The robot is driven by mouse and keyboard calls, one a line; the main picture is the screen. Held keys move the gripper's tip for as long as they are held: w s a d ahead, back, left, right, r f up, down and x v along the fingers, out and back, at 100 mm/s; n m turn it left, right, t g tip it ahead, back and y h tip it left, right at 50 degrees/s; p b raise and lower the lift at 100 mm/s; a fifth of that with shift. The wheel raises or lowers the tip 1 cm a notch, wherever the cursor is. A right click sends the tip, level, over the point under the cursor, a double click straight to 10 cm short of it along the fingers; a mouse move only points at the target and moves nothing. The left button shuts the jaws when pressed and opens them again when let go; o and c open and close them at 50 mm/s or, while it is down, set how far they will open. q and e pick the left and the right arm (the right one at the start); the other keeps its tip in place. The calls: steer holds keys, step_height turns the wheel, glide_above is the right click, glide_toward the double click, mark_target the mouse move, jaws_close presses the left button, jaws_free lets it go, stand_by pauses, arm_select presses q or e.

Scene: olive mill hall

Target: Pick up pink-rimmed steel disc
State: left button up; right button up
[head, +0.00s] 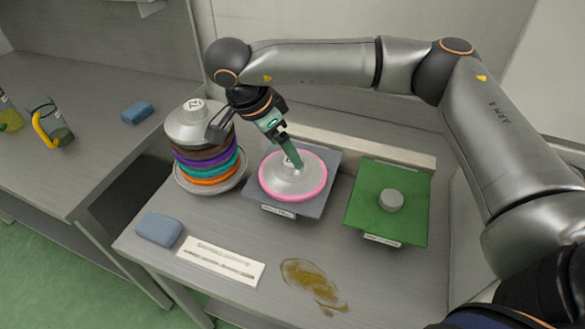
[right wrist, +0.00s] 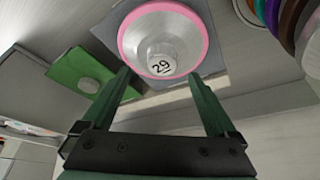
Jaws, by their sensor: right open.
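The pink-rimmed steel disc (head: 304,187) lies flat on a dark grey square plate (head: 254,195) in the middle of the bench. In the right wrist view the disc (right wrist: 190,35) shows a raised centre knob marked 29. My right gripper (head: 293,160) comes down over the disc's centre, its green fingers pointing at the knob. In the right wrist view the open fingers (right wrist: 160,75) stand apart, with the knob between and just beyond their tips. I cannot tell whether they touch it. My left gripper is not in view.
A stack of coloured-rim discs (head: 208,165) with a steel top stands close left of the plate. A green square plate (head: 412,222) with a grey knob (head: 390,200) lies right. In front are a blue sponge (head: 160,229), a white strip card (head: 220,262) and a brown spill (head: 309,279).

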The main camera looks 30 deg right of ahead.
mark_target(293, 168)
steer(key=x, duration=0.5)
steer(key=shift+w, duration=0.1)
steer(key=shift+a+r, duration=0.1)
steer(key=c, duration=0.9)
